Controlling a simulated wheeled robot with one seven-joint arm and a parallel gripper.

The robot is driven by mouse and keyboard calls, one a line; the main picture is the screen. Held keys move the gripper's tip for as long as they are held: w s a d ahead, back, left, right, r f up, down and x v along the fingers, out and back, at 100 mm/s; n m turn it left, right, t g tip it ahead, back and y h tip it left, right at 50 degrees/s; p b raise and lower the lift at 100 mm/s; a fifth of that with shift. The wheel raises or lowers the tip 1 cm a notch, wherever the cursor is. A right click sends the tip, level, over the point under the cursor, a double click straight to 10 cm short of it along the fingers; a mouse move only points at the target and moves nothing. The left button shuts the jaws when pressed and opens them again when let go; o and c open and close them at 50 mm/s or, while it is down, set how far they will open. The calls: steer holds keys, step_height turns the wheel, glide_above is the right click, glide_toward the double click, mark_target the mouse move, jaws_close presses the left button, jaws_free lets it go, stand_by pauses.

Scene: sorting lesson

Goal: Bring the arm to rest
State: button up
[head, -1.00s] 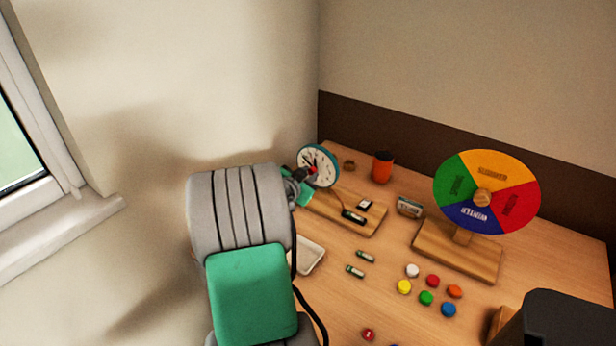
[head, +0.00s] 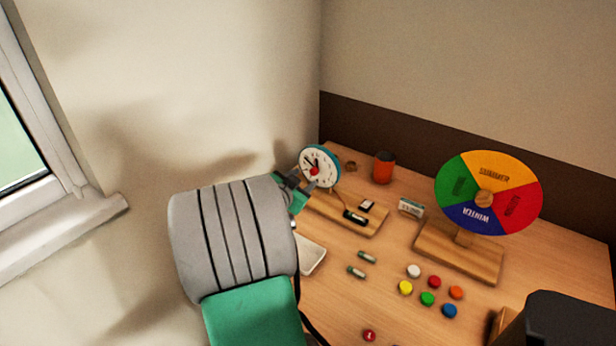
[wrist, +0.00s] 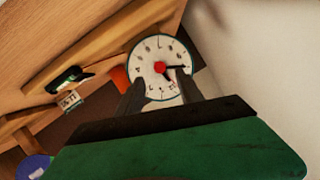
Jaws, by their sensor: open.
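My gripper (head: 304,187) is open and empty in the head view, above the left end of the table, beside a teaching clock. In the wrist view my gripper (wrist: 158,96) shows its two dark fingers in front of the clock face (wrist: 150,85), with nothing seen between them but the clock behind. The clock (head: 322,160) has a white face, a blue rim and a red centre, and stands at the back left. My arm's grey and green links cover the lower left of the head view and hide part of the table.
A wooden board with a battery holder (head: 355,217) lies close to my gripper. A white tray (head: 312,258), two batteries (head: 357,271), several coloured caps (head: 428,298), an orange cup (head: 383,167) and a season wheel (head: 487,170) are on the table. The wall is close on the left.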

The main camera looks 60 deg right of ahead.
steer(key=shift+v, duration=1.15)
